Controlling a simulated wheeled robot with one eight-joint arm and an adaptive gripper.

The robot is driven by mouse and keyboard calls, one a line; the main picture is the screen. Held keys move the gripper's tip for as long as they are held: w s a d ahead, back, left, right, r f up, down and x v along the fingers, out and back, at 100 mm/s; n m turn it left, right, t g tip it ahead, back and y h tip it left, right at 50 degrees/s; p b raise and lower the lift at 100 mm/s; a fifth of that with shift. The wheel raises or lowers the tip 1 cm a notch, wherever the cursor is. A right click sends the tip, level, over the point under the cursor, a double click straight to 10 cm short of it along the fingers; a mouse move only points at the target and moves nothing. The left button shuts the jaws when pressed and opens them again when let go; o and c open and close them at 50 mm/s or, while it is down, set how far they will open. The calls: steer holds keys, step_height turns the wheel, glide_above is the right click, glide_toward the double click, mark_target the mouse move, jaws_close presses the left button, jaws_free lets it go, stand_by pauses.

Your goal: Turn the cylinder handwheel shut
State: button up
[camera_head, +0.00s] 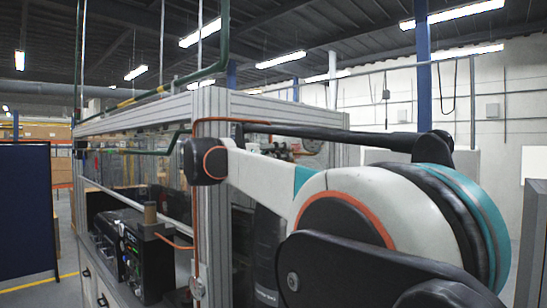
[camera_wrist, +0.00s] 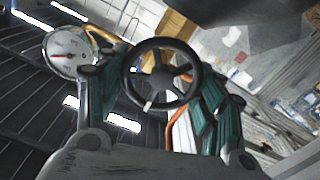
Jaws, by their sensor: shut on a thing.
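The handwheel (camera_wrist: 191,90) is a black round wheel with spokes and a central hub, in the middle of the wrist view. A small white mark shows on its lower rim. My gripper (camera_wrist: 160,88) reaches in from below, with one dark and green finger on each side of the wheel. It is shut on the handwheel, though the exact contact at the rim is hard to make out. Most of the cylinder is hidden in the wrist view. In the head view my arm hides much of the area, and I cannot make out the wheel or fingers clearly.
A round white gauge (camera_wrist: 70,52) with a red needle sits left of the wheel, close to a finger. In the head view a grey profile frame (camera_head: 211,240) stands beside my arm. Black equipment (camera_head: 145,255) rests on a bench at left.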

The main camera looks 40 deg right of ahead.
steer(key=shift+m, duration=0.5)
steer(key=o, duration=1.1)
steer(key=shift+a, duration=0.1)
steer(key=a, duration=0.7)
steer(key=s+a, duration=0.1)
steer(key=a, duration=0.3)
steer(key=shift+a, duration=0.35)
